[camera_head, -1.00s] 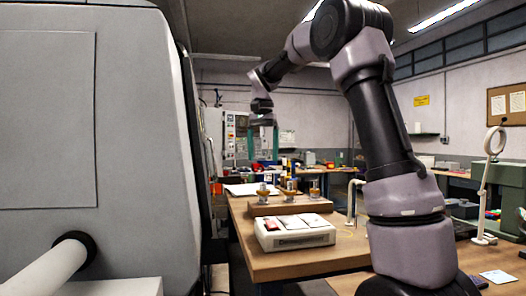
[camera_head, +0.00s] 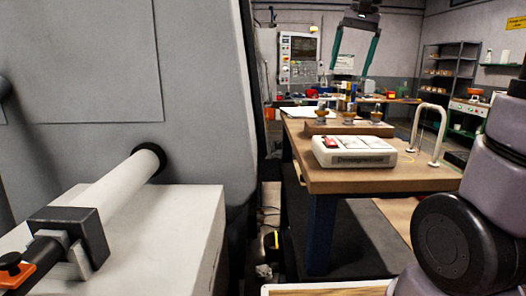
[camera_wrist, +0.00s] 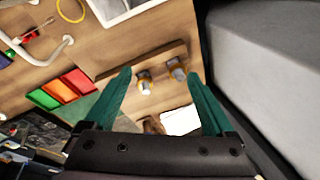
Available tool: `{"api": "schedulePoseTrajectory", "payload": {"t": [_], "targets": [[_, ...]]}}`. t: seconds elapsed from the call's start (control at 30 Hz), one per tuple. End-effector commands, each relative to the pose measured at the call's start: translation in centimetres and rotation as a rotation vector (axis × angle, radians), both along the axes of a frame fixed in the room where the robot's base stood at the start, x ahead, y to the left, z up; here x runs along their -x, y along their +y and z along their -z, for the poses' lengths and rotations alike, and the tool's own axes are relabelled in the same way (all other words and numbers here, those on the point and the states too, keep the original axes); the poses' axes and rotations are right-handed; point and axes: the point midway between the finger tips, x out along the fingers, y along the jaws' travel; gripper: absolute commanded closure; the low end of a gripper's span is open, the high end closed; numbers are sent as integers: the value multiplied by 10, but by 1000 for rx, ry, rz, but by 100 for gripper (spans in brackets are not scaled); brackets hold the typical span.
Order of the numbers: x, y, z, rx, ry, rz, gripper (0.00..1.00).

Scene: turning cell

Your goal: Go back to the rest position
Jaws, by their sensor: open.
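My gripper (camera_head: 354,50) shows at the top of the head view, raised above the wooden table (camera_head: 420,178). Its two green fingers point down and stand wide apart with nothing between them. In the wrist view my gripper (camera_wrist: 160,95) is also open and empty, with the table and a wooden block below it. My arm's dark joint and grey links fill the right edge of the head view. The middle of the arm is out of the picture.
A white demagnetizer box (camera_head: 360,158) stands at the table's front edge. Behind it, a wooden block (camera_head: 350,128) carries several small tool holders. A white rail (camera_head: 440,120) stands at the right. A large grey machine (camera_head: 200,90) fills the left. Dark floor lies under the table.

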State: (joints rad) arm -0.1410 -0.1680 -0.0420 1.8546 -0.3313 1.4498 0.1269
Motion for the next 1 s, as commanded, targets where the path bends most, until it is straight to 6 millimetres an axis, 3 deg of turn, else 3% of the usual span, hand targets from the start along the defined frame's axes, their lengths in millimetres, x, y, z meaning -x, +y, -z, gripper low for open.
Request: {"api": "schedulePoseTrajectory", "payload": {"t": [0.03,0.2,0.4,0.6,1.0], "targets": [[22,-5,2,-10,-42,-14,11],[81,-13,22,-33,-186,-56,11],[132,-18,54,-35,-332,-79,11],[153,-19,73,-29,-400,-82,11],[154,-20,76,-27,-405,-82,11]]}}
